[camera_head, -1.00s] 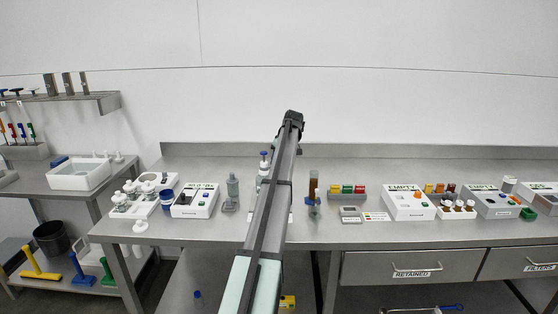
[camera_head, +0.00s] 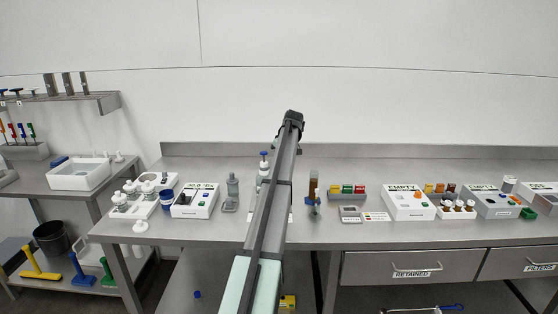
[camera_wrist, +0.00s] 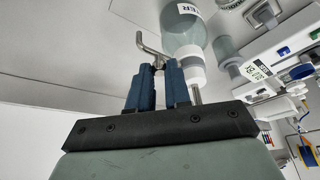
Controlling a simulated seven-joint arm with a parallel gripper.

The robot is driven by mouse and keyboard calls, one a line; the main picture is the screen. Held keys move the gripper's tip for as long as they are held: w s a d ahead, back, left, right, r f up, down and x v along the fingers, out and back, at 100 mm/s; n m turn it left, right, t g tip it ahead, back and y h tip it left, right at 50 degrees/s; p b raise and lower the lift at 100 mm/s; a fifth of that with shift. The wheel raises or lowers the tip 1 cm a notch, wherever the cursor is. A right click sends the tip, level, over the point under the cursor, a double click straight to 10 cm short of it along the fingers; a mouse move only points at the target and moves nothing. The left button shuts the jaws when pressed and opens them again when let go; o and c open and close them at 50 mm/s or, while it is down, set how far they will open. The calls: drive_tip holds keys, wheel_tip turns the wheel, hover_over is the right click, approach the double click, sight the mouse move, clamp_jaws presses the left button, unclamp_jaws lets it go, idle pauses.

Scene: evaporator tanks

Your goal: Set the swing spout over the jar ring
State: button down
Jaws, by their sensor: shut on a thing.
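In the wrist view, the blue fingers of my gripper (camera_wrist: 160,78) are closed on a bent grey metal piece, which looks like the swing spout (camera_wrist: 147,44). Its curved end sticks out past the fingertips. A clear tank (camera_wrist: 184,32) with a white label, only partly readable, is just beyond the fingers. A white collar (camera_wrist: 190,58) is on it, and a thin metal rod (camera_wrist: 196,94) runs from there behind the right finger. I cannot pick out the jar ring in either view. In the head view my own arm hides my gripper and the spout.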

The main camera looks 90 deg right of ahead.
drive_tip(key=shift+a, duration=0.15)
drive_tip(key=w+a+m+g, duration=0.5)
drive_tip(key=w+m+g, duration=0.1)
drive_tip(key=m, duration=1.2)
drive_tip(key=shift+w+a, duration=0.25)
drive_tip(key=shift+w, duration=0.35)
drive_tip(key=c, duration=1.1)
unclamp_jaws()
drive_tip(key=shift+o, duration=0.2)
drive_tip(key=v, duration=1.3)
drive_tip(key=shift+w+r, duration=0.3)
drive_tip(key=shift+r, duration=0.05)
drive_tip(key=shift+a, duration=0.1)
